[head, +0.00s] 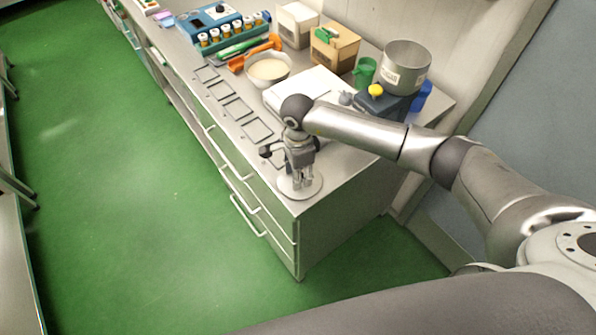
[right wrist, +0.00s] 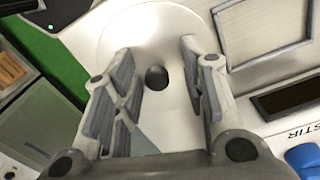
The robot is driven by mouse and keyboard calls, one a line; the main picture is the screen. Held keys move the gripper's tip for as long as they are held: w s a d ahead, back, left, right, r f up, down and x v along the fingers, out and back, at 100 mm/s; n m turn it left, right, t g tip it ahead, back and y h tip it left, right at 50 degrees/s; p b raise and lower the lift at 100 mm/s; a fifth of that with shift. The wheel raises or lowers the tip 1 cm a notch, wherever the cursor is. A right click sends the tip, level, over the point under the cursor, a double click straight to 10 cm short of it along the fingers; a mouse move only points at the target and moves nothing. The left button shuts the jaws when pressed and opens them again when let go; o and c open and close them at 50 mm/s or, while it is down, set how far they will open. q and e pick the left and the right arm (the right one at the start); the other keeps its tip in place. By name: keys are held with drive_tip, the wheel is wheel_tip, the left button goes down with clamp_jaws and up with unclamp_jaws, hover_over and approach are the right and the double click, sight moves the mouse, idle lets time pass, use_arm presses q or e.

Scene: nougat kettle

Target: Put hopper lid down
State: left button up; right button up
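The hopper lid (head: 286,189) is a pale round disc at the near corner of the counter. It appears to lie flat on the counter top, close to the edge. In the right wrist view the lid (right wrist: 160,32) shows a small dark knob at its middle. My right gripper (head: 300,187) is right above the lid, pointing down. Its fingers (right wrist: 158,85) are spread on either side of the knob, with a gap on both sides, and hold nothing. My left gripper is not in view.
A metal pot-shaped vessel (head: 407,70) stands on a dark blue base at the back right. A white bowl (head: 268,69), a white flat-topped box (head: 300,88) and cardboard boxes (head: 335,47) stand farther along. Several square frames (head: 238,109) lie along the counter's front.

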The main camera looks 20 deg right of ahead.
wheel_tip(320, 180, up, 12)
drive_tip(key=b, duration=0.3)
drive_tip(key=shift+b, duration=0.35)
